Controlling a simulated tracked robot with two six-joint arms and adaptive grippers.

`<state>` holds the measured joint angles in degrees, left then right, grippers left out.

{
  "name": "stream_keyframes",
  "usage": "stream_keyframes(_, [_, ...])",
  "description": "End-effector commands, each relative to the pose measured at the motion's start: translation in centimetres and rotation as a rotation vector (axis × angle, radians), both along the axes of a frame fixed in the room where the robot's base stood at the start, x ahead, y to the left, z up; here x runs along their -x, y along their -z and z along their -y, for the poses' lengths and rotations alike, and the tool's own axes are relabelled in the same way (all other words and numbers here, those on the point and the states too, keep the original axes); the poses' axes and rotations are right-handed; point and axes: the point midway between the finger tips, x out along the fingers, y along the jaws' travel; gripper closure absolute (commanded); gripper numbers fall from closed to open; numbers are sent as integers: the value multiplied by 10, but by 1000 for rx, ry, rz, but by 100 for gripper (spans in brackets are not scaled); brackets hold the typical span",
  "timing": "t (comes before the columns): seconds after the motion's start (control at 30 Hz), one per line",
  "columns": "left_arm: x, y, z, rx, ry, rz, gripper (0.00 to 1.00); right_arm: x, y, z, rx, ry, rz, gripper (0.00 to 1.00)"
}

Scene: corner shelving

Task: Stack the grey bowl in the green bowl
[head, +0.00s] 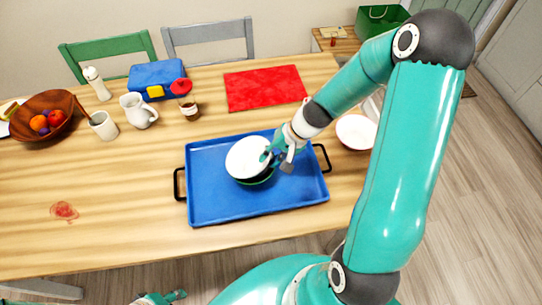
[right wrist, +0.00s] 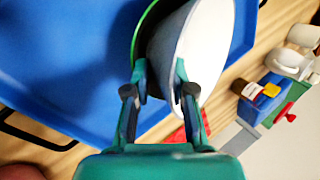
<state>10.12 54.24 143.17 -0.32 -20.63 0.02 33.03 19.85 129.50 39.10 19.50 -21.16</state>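The grey bowl (head: 248,157), pale inside, sits in or on the green bowl (head: 260,181) on the blue tray. Only a strip of the green bowl shows below it. My right gripper (head: 279,156) is at the grey bowl's right rim. In the right wrist view its fingers (right wrist: 160,72) stand apart on either side of the grey bowl's wall (right wrist: 208,45), with the green bowl's rim (right wrist: 146,28) close by. Whether they touch the wall is unclear. My left gripper (head: 162,298) shows only partly at the bottom edge, its opening unclear.
The blue tray (head: 212,207) has black handles. A white bowl (head: 356,131) stands right of it, near my right arm. A red mat (head: 264,87), a mug (head: 103,126), a pitcher (head: 139,110) and a fruit bowl (head: 24,122) lie farther back. The table's front left is mostly clear.

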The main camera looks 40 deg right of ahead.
Motion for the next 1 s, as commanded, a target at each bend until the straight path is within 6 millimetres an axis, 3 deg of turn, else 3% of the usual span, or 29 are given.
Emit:
stream_keyframes(0.47, [0,-10,0,0,0,0,60,0,-9,0,1,0,1,69])
stream_keyframes(0.57, [0,-22,0,0,0,0,60,0,-19,0,0,-1,0,69])
stream_keyframes(1.0, [0,-29,0,0,0,0,60,30,-95,34,4,3,5,69])
